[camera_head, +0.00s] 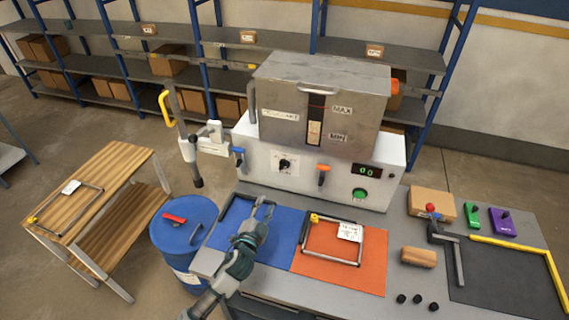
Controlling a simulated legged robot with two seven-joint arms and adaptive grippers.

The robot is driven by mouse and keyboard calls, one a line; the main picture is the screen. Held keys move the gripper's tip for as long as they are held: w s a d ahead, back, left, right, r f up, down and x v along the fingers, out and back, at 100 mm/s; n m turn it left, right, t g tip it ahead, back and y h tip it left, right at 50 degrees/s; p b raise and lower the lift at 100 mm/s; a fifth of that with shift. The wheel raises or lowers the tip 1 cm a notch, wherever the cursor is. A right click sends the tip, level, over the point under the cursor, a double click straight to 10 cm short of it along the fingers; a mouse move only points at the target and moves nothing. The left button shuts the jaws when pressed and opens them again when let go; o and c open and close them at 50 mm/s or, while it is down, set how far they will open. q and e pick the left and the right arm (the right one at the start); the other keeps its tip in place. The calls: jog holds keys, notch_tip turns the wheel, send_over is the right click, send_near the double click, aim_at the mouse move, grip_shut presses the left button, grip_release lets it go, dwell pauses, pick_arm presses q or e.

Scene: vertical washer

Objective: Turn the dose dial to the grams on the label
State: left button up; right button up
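The dose dial, a black knob (285,164) on a white plate, sits on the front of the white machine (258,180). Its pointer direction is too small to read. A white label (350,232) is on a wire frame (331,240) lying on the orange mat (372,272); its print is too small to read. My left gripper (264,204) is over the blue mat (281,254), below and left of the dial and apart from it. Its two fingers are spread and hold nothing. My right gripper is out of view.
An orange-handled lever (323,174), a green button (360,194) and a green digital display (367,170) are right of the dial. A blue-handled valve (239,157) is left. A blue drum (180,232) stands left of the bench. A box (431,203) and wooden block (418,257) lie right.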

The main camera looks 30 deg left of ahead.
pick_arm(q)
send_near(284, 168)
jog(key=x, duration=0.5)
jog(key=a+x, duration=0.1)
jog(key=x, duration=0.2)
jog(key=shift+f, duration=0.3)
jog(key=shift+w+d+r, duration=0.15)
jog(key=shift+w+d, duration=0.15)
jog(key=shift+d, duration=0.05)
jog(key=c, duration=0.5)
jog(key=shift+a, duration=0.1)
grip_shut()
jog(key=shift+a, duration=0.1)
